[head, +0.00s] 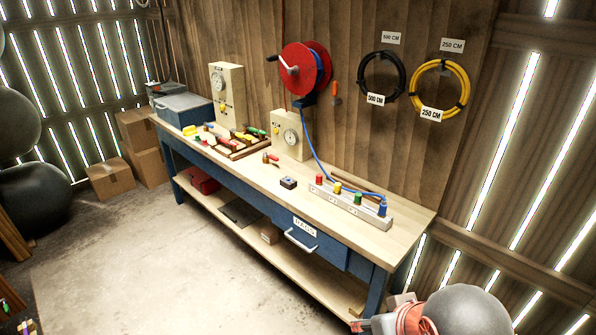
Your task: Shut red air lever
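No single lever can be made out for certain as the red air lever. A small orange-red handle (336,88) stands upright on the wooden wall, just right of the red hose reel (306,68). A pale manifold block (376,213) on the bench carries a red fitting (319,178) at its left end, with yellow, green and blue ones beside it. A small red-handled piece (271,158) lies mid-bench. These are too small to tell open from shut. My gripper is not in view.
The workbench (400,240) runs along the wall, with a drawer and lower shelf. A blue hose (309,140) hangs from the reel. A grey rounded body with orange parts (418,318) is at the bottom right. Cardboard boxes (110,178) stand far left. The concrete floor (150,270) before the bench is clear.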

